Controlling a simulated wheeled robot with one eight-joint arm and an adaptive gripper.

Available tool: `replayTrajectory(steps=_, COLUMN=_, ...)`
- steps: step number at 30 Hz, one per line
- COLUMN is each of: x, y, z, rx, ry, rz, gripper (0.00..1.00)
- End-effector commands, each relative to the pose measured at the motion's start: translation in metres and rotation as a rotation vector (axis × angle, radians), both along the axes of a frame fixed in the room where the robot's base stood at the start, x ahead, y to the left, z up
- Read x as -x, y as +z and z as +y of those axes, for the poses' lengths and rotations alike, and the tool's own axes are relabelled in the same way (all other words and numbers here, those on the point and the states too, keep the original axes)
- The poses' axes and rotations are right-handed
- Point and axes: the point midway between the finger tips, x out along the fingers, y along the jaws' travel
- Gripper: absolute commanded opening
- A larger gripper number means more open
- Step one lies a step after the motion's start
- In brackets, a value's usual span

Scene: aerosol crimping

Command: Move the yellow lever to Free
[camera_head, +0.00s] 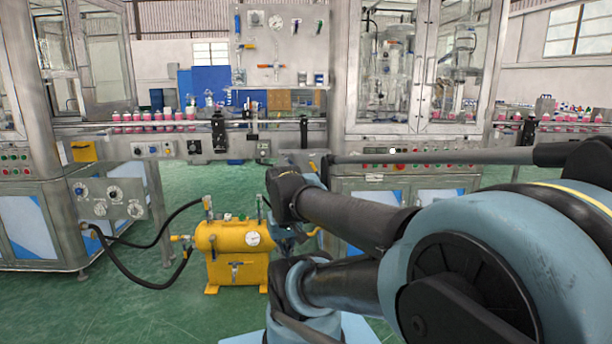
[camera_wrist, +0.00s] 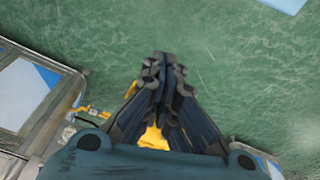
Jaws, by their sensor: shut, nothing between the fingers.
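Small upright valve handles stand on the yellow tank (camera_head: 228,240). No "Free" marking is readable, so I cannot tell which of these is the task's lever. My gripper (camera_wrist: 165,65) is shut and empty in the wrist view, over the green floor. Yellow parts (camera_wrist: 153,138) show behind its fingers, probably of the tank. In the head view my arm hides most of the gripper, just right of the tank.
Black hoses (camera_head: 150,245) run from the tank to a gauge box (camera_head: 108,200) at the left. A conveyor (camera_head: 170,127) with several pink-and-white cans crosses the back. A glass-fronted machine (camera_head: 415,80) stands behind my arm. Green floor (camera_head: 120,310) is open at front left.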

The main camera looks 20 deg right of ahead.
Motion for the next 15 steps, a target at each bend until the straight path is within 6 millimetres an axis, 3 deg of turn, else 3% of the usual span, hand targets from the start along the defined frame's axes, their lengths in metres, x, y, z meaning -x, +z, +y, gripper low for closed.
replayTrajectory(steps=15, x=-0.122, y=0.065, z=-0.082, rx=0.351, ry=0.023, rz=-0.063, gripper=0.00)
